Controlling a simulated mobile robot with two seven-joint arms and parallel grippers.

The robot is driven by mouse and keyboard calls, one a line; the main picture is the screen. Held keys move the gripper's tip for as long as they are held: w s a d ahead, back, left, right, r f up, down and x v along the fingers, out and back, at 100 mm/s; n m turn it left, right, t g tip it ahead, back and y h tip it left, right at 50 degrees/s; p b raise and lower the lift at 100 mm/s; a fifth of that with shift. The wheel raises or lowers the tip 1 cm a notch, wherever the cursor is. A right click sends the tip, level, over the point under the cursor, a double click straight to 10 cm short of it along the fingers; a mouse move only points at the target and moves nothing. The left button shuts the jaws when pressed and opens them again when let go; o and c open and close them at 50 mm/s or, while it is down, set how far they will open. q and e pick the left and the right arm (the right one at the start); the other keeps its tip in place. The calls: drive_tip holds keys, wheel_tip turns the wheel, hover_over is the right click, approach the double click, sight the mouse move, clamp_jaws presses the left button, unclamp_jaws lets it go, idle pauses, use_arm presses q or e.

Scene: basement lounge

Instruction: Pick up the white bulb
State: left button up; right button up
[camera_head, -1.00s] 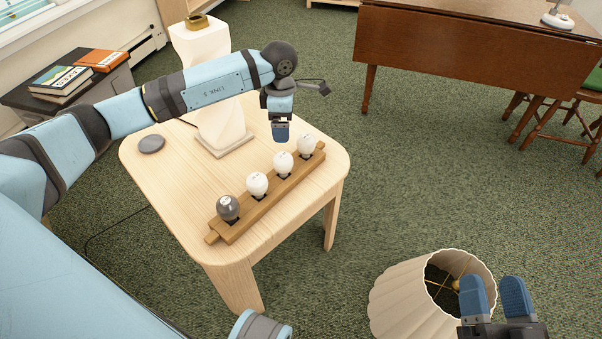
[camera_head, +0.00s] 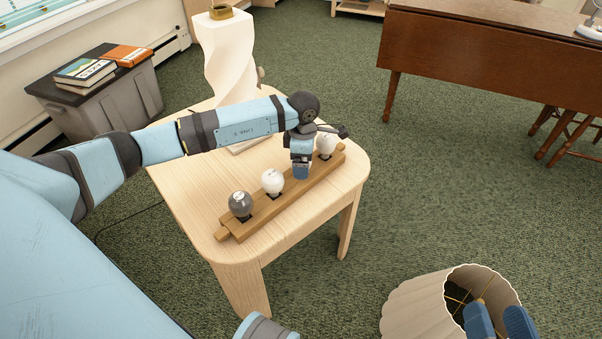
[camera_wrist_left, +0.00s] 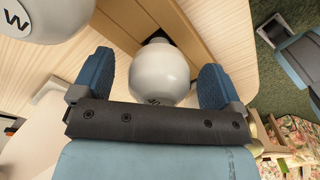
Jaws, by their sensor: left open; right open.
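A wooden rack (camera_head: 257,218) on the light wood table holds a grey bulb (camera_head: 240,204) at the near end and white bulbs along the rest. One white bulb (camera_head: 272,181) stands beside the grey one, and another white bulb (camera_head: 326,143) is at the far end. In the left wrist view that white bulb (camera_wrist_left: 157,75) sits between the open fingers, which stand apart on both sides. My right gripper (camera_head: 500,320) is open and empty at the lower right.
A twisted white lamp base (camera_head: 228,60) stands at the table's back. A cream lampshade (camera_head: 425,303) lies on the floor by my right gripper. A brown drop-leaf table (camera_head: 480,55) stands at the back right. Green carpet between is clear.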

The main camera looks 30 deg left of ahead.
use_arm(q)
drive_tip(key=shift+c, duration=0.4)
drive_tip(key=c, duration=0.8)
drive_tip(key=shift+c, duration=0.2)
